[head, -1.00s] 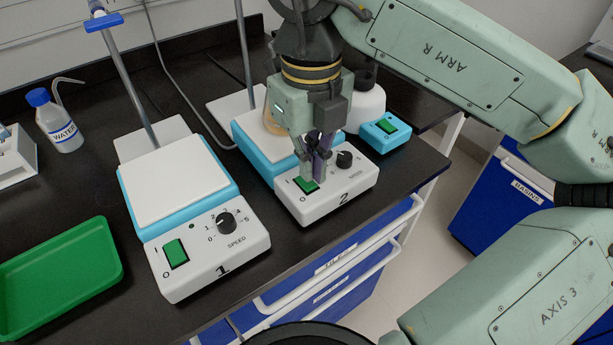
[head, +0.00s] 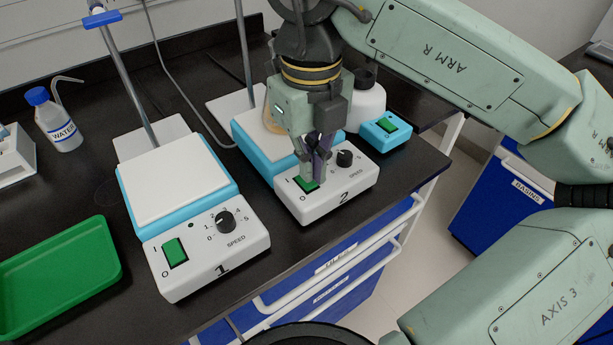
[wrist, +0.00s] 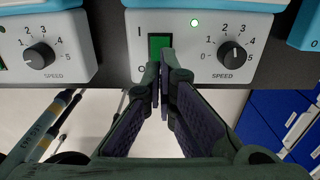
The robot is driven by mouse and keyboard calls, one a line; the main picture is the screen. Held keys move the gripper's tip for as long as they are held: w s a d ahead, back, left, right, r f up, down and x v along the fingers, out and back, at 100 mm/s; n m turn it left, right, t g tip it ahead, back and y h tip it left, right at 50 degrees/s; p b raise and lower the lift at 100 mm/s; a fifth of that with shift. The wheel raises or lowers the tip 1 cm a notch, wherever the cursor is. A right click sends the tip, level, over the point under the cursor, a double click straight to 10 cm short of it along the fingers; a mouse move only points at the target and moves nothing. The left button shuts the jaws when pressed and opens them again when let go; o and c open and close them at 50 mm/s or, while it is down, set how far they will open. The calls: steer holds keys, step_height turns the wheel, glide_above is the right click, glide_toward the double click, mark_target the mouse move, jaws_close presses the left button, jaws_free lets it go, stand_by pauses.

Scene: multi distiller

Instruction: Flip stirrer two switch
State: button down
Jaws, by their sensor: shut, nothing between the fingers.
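Stirrer two (head: 320,207) is the white-fronted unit marked 2, with a blue body behind. Its green rocker switch (head: 308,184) sits at the left of the panel, between I and O marks. The switch (wrist: 160,42) also shows in the wrist view, its lower part partly covered by the fingers. A small indicator lamp (wrist: 194,22) right of it glows pale green. My gripper (head: 316,172) is shut and empty, pointing down at the switch. In the wrist view its fingertips (wrist: 164,72) overlap the switch's lower edge; whether they touch it I cannot tell.
Stirrer one (head: 208,262) stands left, with its own green switch (head: 175,252). Stirrer two's speed knob (head: 345,158) is just right of the fingers. A small blue device (head: 385,133) stands behind right. A green tray (head: 62,275) and water bottle (head: 56,122) are left.

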mark_target(311, 185)
steer(key=shift+f+b, duration=0.85)
steer(key=shift+f, duration=0.1)
stand_by(0.3)
steer(key=shift+r, duration=0.15)
steer(key=shift+r+p, duration=2.3)
steer(key=shift+r, duration=1.1)
steer(key=shift+s+f, duration=0.1)
steer(key=shift+s, duration=0.05)
